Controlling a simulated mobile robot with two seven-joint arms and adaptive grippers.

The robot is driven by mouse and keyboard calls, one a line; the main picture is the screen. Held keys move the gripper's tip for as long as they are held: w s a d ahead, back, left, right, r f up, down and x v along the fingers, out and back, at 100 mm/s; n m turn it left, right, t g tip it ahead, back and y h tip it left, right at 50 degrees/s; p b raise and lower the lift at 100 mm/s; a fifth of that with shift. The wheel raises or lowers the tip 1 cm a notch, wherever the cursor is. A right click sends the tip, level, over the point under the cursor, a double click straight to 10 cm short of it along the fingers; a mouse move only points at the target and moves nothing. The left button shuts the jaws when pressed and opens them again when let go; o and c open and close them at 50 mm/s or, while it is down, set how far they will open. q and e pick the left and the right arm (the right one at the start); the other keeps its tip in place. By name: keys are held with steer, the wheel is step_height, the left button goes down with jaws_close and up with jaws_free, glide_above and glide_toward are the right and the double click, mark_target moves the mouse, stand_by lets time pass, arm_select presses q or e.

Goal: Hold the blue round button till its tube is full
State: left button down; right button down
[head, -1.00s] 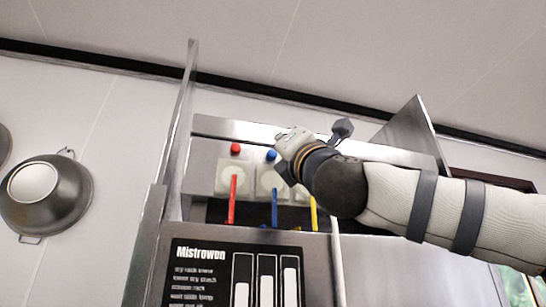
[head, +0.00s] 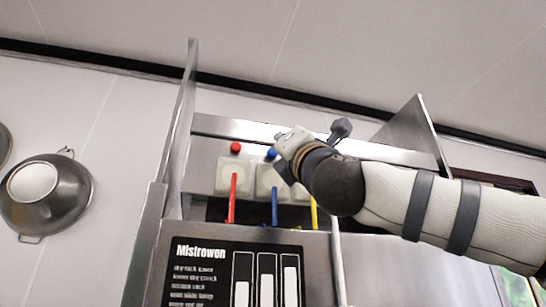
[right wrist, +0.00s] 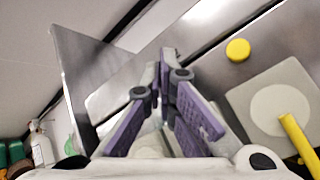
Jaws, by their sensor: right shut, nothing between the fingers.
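The blue round button (head: 271,154) is on the steel back panel of the dispenser, above a blue lever (head: 275,206). My right gripper (right wrist: 164,62) is shut and empty, its purple-padded fingers together. In the head view its hand is just right of the blue button and partly overlaps that area; its fingertips are hidden there. I cannot tell whether they touch the button. The blue button does not show in the right wrist view. Three upright gauges stand on the black front panel; the middle one (head: 266,290) is partly white. My left gripper is not in view.
A red button (head: 235,148) and red lever (head: 232,198) are left of the blue ones. A yellow button (right wrist: 238,50) and yellow lever (right wrist: 298,142) show in the right wrist view. Steel side walls (head: 187,120) flank the buttons. A metal bowl (head: 62,203) hangs at the left.

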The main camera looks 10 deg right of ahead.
steer(key=shift+w, duration=0.2)
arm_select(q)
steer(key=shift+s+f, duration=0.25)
arm_select(e)
steer(key=shift+w+f, duration=0.1)
steer(key=shift+w, duration=0.45)
stand_by(0.7)
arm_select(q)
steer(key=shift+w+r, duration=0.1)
arm_select(e)
steer(key=shift+s, duration=0.95)
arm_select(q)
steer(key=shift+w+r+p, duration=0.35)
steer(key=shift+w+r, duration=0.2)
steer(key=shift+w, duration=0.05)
arm_select(e)
steer(key=s, duration=0.5)
steer(key=shift+d, duration=0.1)
